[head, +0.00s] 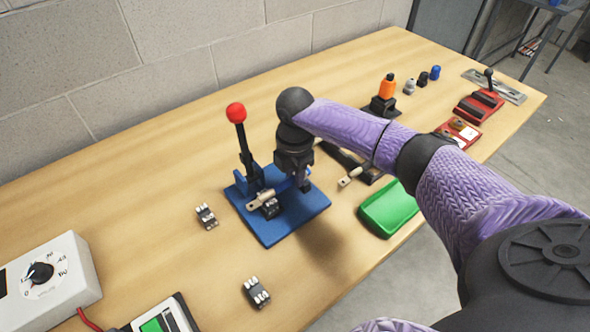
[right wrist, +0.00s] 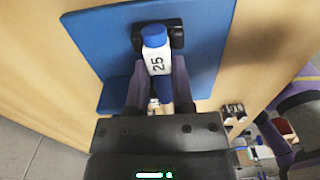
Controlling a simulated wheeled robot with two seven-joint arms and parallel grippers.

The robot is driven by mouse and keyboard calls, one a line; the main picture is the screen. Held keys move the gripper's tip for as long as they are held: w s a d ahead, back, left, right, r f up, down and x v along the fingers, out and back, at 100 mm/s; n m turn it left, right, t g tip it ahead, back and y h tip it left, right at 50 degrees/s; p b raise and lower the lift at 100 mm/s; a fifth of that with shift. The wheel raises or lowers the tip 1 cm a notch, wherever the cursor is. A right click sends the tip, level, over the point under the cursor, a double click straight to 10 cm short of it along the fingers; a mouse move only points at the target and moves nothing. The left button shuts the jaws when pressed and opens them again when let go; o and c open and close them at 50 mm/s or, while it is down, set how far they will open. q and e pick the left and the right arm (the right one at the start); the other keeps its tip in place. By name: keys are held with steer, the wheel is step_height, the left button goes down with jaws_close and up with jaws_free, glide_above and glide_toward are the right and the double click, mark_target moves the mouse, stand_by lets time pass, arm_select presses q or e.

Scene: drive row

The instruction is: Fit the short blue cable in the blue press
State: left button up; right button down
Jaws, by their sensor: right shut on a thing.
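The blue press is a blue plate (head: 300,218) with an upright lever topped by a red knob (head: 236,112). A small black block (head: 270,209) sits on it. My right gripper (head: 300,184) is over the plate, pointing down, shut on the short blue cable. The cable's pale metal end (head: 259,199) sticks out to the left, over the black block. In the right wrist view, the cable's white sleeve (right wrist: 157,62) marked 25 and blue end lie between the fingers, in front of the black block (right wrist: 177,34). I cannot tell whether it touches the block.
Two small black blocks with pale tops lie left (head: 206,215) and in front (head: 256,292) of the press. A green tray (head: 388,208) is at its right. A dial box (head: 45,278) stands at front left.

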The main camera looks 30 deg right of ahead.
steer(key=shift+f, duration=0.2)
stand_by(0.3)
steer(key=shift+c, duration=2)
jaws_free()
step_height(320, 180, up, 10)
steer(key=p, duration=0.3)
steer(key=shift+f, duration=0.1)
